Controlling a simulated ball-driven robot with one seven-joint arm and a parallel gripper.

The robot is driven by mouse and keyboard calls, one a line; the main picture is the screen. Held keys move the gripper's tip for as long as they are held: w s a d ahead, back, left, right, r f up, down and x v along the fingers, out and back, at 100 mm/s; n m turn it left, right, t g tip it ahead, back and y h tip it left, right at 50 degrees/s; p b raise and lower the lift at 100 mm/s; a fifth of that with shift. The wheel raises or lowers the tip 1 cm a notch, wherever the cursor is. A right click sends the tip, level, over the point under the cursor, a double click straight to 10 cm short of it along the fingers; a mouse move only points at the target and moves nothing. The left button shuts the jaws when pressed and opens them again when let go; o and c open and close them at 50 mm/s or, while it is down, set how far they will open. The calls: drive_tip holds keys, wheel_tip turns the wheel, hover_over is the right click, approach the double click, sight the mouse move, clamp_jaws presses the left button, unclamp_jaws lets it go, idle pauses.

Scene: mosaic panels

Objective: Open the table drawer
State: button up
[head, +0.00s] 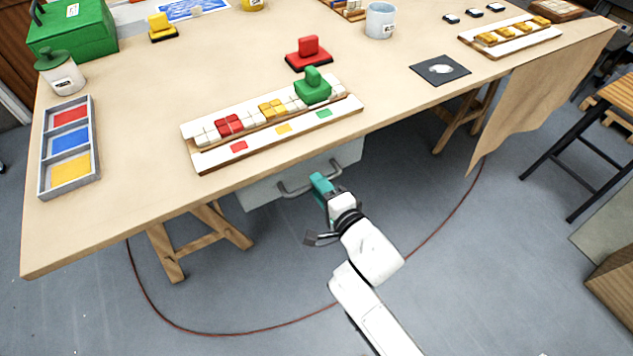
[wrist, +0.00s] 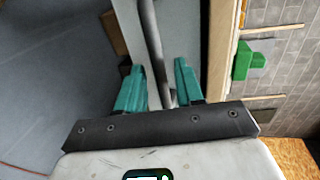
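The table drawer (head: 262,193) is a pale grey box front under the near edge of the table (head: 150,150). It has a grey bar handle (head: 292,191). I cannot tell from above whether it stands out from the table at all. My gripper (head: 321,185) has teal fingers and is at the right part of the handle. In the wrist view, the two fingers (wrist: 158,88) are apart, with the handle bar (wrist: 152,42) running between them and a gap showing beside it. The drawer front (wrist: 182,30) lies just beyond. The fingertips' contact with the bar is not clear.
On the table above the drawer are a mosaic panel (head: 220,160) with a green stamp (head: 313,88), a red stamp (head: 308,53) and a color tray (head: 45,165). Wooden trestles (head: 205,240) stand either side.

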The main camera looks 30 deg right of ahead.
drive_tip(key=shift+x, duration=1.05)
drive_tip(key=shift+s, duration=0.1)
clamp_jaws()
